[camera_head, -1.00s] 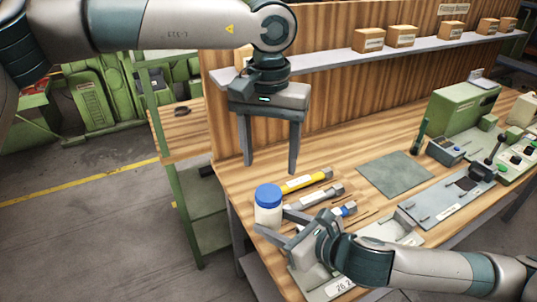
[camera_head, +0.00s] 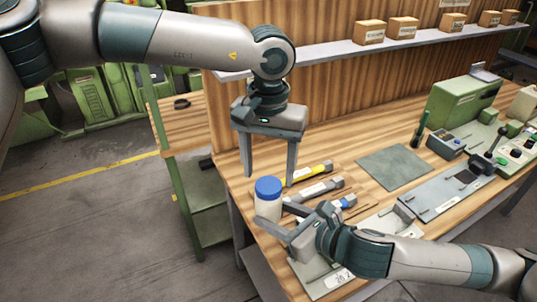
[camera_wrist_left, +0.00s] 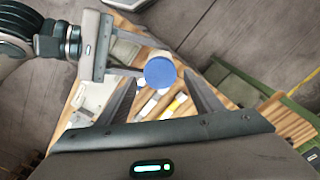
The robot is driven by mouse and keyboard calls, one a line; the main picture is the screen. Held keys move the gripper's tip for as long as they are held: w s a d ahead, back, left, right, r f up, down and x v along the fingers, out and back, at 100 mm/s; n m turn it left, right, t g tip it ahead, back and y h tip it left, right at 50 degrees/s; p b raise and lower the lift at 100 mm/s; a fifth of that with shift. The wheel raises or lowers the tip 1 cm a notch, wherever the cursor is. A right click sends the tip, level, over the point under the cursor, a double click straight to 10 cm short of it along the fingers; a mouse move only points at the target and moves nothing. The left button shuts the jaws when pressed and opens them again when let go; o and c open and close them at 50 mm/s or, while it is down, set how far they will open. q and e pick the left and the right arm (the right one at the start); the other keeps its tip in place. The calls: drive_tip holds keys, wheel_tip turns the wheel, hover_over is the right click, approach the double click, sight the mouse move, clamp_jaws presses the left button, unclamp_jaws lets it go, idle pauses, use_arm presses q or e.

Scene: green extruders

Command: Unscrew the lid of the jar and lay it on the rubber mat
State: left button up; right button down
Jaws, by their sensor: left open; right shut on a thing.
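The jar (camera_head: 267,208) is a pale container with a blue lid (camera_head: 268,187) on top, upright near the left end of the bench. My right gripper (camera_head: 272,226) is shut on the jar's body from the right. My left gripper (camera_head: 268,180) is open, pointing down, with its fingers above and behind the jar in the head view. In the left wrist view the blue lid (camera_wrist_left: 160,72) lies between the left gripper's spread fingers, touching neither clearly. The rubber mat (camera_head: 395,167) is a flat grey-green square, bare, on the bench right of the jar.
Several tools, including a yellow-handled one (camera_head: 314,171), lie right of the jar. A grey plate fixture (camera_head: 446,192) and a green machine (camera_head: 462,101) stand further right. A shelf with small boxes (camera_head: 369,32) runs along the back panel.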

sight(267, 187)
use_arm(q)
drive_tip(key=shift+f, duration=1.4)
drive_tip(key=c, duration=1.1)
drive_tip(key=shift+n, duration=0.3)
